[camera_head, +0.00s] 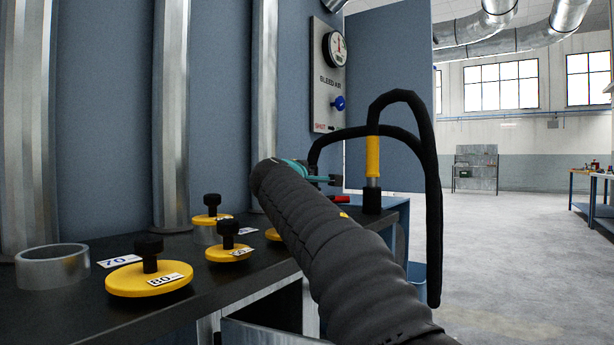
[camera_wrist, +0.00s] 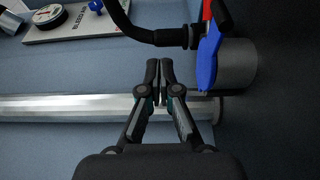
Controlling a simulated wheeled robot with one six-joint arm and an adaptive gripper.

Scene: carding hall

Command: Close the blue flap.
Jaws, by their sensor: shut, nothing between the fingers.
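A long blue piece (camera_wrist: 208,62), which looks like the blue flap, is at the upper right of the wrist view. It has a red part at its upper end and lies across the near side of a dark grey cylinder (camera_wrist: 238,66). I cannot tell how far open it is. I cannot make it out in the head view, where a small red part (camera_head: 341,199) shows just past my gripper. My gripper (camera_wrist: 159,64) is shut and empty, to the left of the blue piece and apart from it. In the head view my gripper (camera_head: 332,180) is partly hidden behind my arm.
A black hose (camera_head: 433,180) with a yellow sleeve (camera_head: 373,156) loops close to my gripper. A panel (camera_head: 328,85) with a gauge and blue knob (camera_head: 339,103) is on the wall. Yellow knobbed discs (camera_head: 150,279) sit on the dark bench. The floor at right is clear.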

